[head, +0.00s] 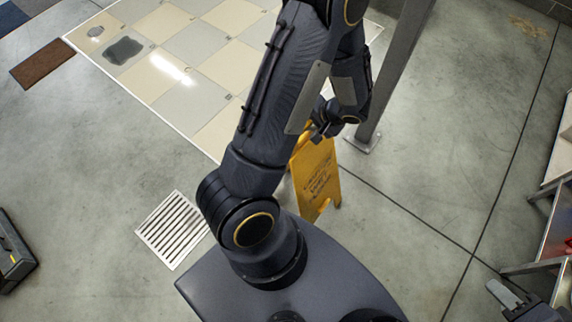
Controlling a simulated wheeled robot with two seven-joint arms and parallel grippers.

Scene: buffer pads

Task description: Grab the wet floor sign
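The wet floor sign (317,181) is a yellow folding board with dark lettering. It stands on the concrete floor in the middle of the head view.
A grey metal post (392,75) stands on a floor plate just right of the sign. A floor grate (172,230) lies left of my base. A tiled area (160,90) with a dark wet patch (123,50) is behind. Shelving (560,225) stands at right; open floor lies between.

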